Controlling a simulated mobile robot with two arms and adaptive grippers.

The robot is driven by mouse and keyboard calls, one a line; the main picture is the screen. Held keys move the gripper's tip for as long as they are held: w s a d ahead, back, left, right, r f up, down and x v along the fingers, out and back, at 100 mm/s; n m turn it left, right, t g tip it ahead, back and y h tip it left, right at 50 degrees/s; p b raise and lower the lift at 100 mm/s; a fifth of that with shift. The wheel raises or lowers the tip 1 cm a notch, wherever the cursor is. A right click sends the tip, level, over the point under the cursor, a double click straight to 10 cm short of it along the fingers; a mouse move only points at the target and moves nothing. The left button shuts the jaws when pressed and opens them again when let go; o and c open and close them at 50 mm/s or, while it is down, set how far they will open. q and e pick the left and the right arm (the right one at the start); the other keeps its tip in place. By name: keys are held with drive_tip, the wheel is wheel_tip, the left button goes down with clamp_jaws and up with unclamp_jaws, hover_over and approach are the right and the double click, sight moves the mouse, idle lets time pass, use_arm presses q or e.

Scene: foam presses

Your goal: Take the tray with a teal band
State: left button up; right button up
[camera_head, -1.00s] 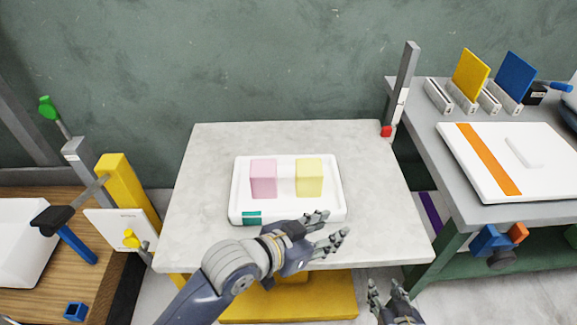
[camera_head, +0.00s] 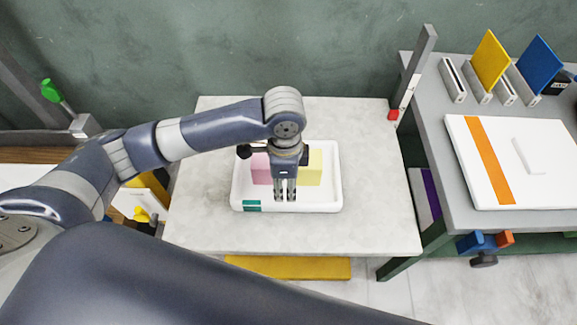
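The white tray (camera_head: 332,198) lies flat on the light table in the middle. Its teal band (camera_head: 251,206) shows at the near left corner. A pink block (camera_head: 260,170) and a pale yellow block (camera_head: 315,169) stand in the tray, both partly hidden by my gripper. My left gripper (camera_head: 285,195) points down in front of the blocks, over the tray's near part. Its fingers look close together with a narrow gap, and nothing shows between them. I cannot tell whether they touch the tray. My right gripper is out of view.
The table (camera_head: 215,228) is bare around the tray. A grey post (camera_head: 414,70) rises at its right back corner. The right bench holds a white board with an orange stripe (camera_head: 490,160) and yellow and blue panels. A green-topped lever (camera_head: 52,91) stands at left.

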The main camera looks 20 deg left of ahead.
use_arm(q)
hover_over(286, 203)
wheel_tip(286, 203, down, 4)
drive_tip(key=shift+s+f, duration=0.1)
drive_tip(key=shift+s, duration=0.05)
drive_tip(key=shift+w+f, duration=0.2)
drive_tip(key=shift+f, duration=2.85)
clamp_jaws()
